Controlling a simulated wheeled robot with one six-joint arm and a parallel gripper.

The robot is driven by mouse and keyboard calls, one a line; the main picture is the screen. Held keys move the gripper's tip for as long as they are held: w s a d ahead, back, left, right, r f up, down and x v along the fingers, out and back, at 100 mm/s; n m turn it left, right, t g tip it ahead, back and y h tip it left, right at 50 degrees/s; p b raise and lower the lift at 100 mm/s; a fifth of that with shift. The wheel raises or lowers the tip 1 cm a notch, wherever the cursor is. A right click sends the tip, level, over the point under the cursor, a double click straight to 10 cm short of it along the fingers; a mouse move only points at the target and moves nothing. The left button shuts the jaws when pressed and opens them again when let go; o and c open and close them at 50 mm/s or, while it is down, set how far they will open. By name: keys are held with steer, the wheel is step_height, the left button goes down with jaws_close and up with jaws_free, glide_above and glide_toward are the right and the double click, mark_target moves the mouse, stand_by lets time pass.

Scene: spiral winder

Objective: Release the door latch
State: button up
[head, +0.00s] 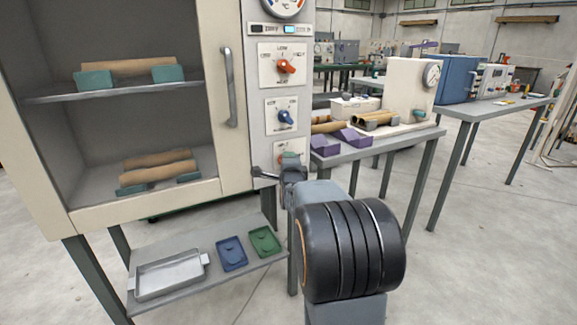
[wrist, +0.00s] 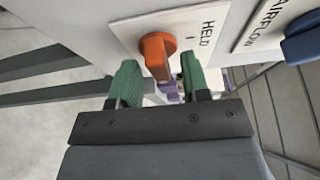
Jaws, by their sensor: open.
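The latch is an orange knob (wrist: 157,56) on a white plate (wrist: 190,28) marked HELD, in the wrist view. My gripper (wrist: 160,76) is open, with one green finger on each side of the knob's lower part. I cannot tell whether either finger touches it. In the head view my gripper (head: 289,172) is at the lowest plate on the cabinet's control panel and hides most of that plate. The cabinet door (head: 222,150), with a metal handle (head: 229,88), looks closed.
Above are a red knob (head: 286,67) and a blue knob (head: 286,117). A low shelf (head: 210,262) holds a metal tray (head: 168,276), a blue tray (head: 232,253) and a green tray (head: 264,241). A grey bench (head: 400,138) with purple blocks stands to the right.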

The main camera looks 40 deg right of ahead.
steer(key=p+v, duration=0.1)
steer(key=v, duration=1.2)
steer(key=shift+s+a+p, duration=0.25)
steer(key=shift+s+p, duration=0.05)
steer(key=shift+p, duration=0.05)
steer(key=s+a+r+n+g+y+p, duration=0.2)
steer(key=a+r+n+g+y+p, duration=0.4)
steer(key=a+r+n+p, duration=0.9)
steer(key=s+a+r+n+g+y+p, duration=0.3)
steer(key=s+n+p, duration=0.6)
steer(key=p, duration=0.6)
steer(key=s+a+r+g, duration=0.1)
steer(key=s+a+g, duration=0.1)
steer(key=g, duration=0.1)
